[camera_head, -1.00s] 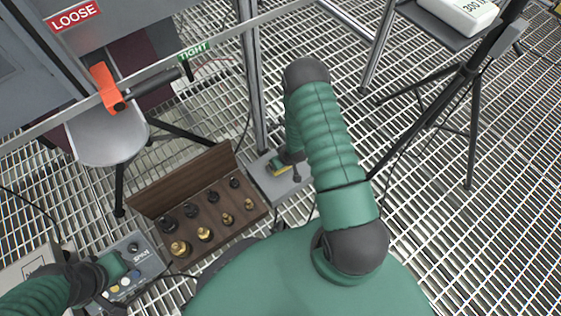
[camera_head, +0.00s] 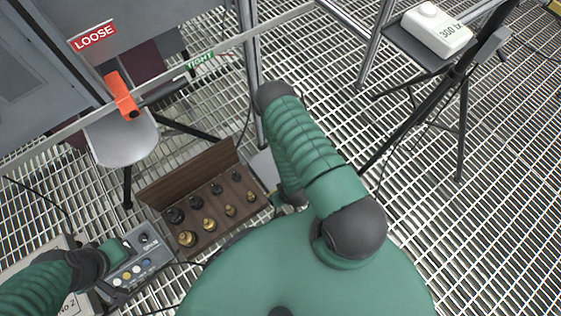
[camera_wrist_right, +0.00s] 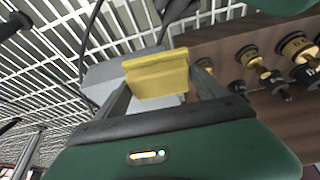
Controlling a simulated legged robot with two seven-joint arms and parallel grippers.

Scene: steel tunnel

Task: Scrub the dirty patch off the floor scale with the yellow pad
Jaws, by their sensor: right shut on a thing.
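The yellow pad (camera_wrist_right: 157,73) is between the fingers of my right gripper (camera_wrist_right: 158,86) in the right wrist view. The grey floor scale (camera_wrist_right: 105,76) lies behind and below it; I cannot tell whether they touch. In the head view, my right arm covers most of the scale (camera_head: 262,167), and my right gripper (camera_head: 284,202) shows only as a dark part under the arm. No dirty patch can be made out. My left gripper (camera_head: 112,254) is over a grey control box (camera_head: 140,264) at lower left; its fingers are not clear.
An open wooden case (camera_head: 205,200) of brass and dark weights stands left of the scale. A grey stool (camera_head: 122,138) and metal post (camera_head: 247,60) are behind. A tripod shelf (camera_head: 412,45) carries a white box (camera_head: 437,30). Open grating (camera_head: 440,240) lies at right.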

